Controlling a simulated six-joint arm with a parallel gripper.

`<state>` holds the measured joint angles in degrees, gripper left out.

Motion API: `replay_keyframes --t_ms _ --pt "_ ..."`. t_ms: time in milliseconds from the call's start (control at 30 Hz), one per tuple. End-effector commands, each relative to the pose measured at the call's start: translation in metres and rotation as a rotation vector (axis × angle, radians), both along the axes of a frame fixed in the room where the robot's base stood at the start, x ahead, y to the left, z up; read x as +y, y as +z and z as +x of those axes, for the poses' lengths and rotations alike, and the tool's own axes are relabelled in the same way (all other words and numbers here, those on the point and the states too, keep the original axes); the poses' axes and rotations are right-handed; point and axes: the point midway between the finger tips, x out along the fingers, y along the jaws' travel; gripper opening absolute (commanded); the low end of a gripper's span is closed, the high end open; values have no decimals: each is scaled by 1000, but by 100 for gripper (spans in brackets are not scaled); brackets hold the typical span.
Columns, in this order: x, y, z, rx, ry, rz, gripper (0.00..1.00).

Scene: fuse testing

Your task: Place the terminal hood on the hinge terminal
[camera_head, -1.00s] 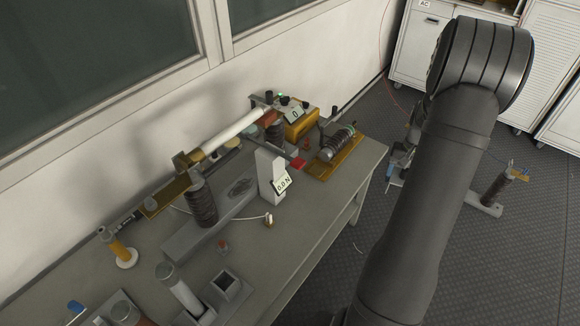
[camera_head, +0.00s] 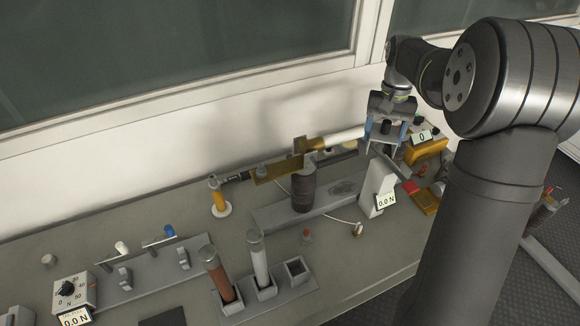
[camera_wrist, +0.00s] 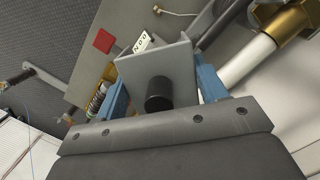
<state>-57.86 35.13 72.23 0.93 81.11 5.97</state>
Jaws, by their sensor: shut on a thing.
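My gripper (camera_head: 385,136) is shut on a grey hood with a black knob, taken to be the terminal hood (camera_wrist: 172,62). In the wrist view the grey hood sits between two blue fingers. In the head view my gripper is raised above the bench, near the right part of the white fuse tube (camera_head: 345,137). A brass bracket (camera_head: 303,147) holds the tube's left end above a dark ribbed insulator (camera_head: 303,190). Its brass end also shows in the wrist view (camera_wrist: 290,20). I cannot tell which fitting is the hinge terminal; my gripper partly hides the right end.
A white stand with a "0.0 N" display (camera_head: 386,200) and a red pad (camera_head: 410,187) are below my gripper. A yellow box (camera_head: 428,150) stands to the right. A holder (camera_head: 265,293) with brown and white tubes is in front. The wall is close behind.

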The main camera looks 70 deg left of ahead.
Motion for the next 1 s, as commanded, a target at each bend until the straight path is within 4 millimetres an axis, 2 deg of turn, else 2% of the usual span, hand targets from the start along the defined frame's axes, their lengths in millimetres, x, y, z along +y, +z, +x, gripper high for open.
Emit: replay_keyframes --t_ms 33,200,400,500,600,767,1000 --pt "15 6 -22 -1 54 1 42" --pt "52 17 -87 0 235 0 42" --pt "84 24 -163 0 458 -1 42" --pt "94 27 -194 -1 548 0 42" --pt "100 29 -216 0 613 0 42" --pt "104 26 -234 1 663 -2 42" --pt "104 -12 -235 2 670 -4 42"
